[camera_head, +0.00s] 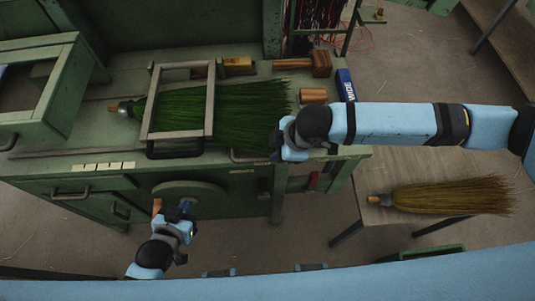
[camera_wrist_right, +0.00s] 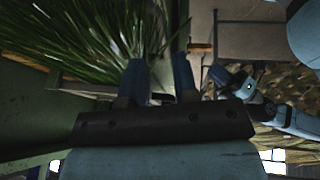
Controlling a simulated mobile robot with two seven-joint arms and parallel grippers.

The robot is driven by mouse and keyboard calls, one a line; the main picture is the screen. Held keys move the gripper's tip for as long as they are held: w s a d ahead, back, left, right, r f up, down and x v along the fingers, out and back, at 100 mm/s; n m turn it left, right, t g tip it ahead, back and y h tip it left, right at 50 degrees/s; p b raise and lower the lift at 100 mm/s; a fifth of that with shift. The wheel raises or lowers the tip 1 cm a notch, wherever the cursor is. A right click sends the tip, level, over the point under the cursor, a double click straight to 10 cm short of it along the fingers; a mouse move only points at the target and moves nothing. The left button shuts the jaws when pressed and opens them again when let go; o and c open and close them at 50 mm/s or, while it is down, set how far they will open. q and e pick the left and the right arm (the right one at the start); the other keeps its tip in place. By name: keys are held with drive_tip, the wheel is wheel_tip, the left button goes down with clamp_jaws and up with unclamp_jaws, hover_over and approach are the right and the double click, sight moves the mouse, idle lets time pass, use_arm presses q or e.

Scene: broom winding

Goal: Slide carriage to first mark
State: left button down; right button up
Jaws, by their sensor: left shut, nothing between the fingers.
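The carriage looks to be the grey-green rectangular frame (camera_head: 209,108) with a dark handle bar (camera_head: 176,153) along its front, standing over a green-bristled broom (camera_head: 250,103) on the green bench. Pale tabs (camera_head: 103,167) sit on the bench's front edge, left of the frame. My left gripper (camera_head: 181,210) is shut and empty in front of the round handwheel (camera_head: 205,190), close to its wooden knob (camera_head: 157,206); contact cannot be told. My right gripper (camera_head: 277,147) is at the bristle tips, right of the frame. The right wrist view shows its fingers (camera_wrist_right: 160,82) apart, nothing visible between them.
A tan broom (camera_head: 450,195) lies on a low table at right. A green open frame (camera_head: 45,85) stands at left.

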sight(266, 158)
drive_tip(key=x, duration=0.7)
drive_tip(key=shift+f, duration=0.1)
clamp_jaws()
